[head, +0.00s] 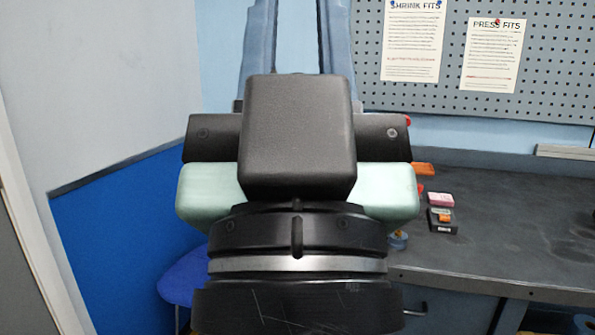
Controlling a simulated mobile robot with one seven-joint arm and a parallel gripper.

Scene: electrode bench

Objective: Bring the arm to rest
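My gripper (298,30) fills the middle of the head view and points up and away. Its two long blue-grey fingers stand apart, with a clear gap and the wall visible between them. The fingertips run out of the top of the picture. I see nothing held in the visible part of the gap. The black and pale green gripper body and wrist hide part of the bench behind.
A dark bench (510,225) stands at the right. On it are an orange item (423,169), a pink block (440,199) and a small black box (442,220). A pegboard (540,75) with paper sheets hangs above. A blue stool (185,278) stands lower left.

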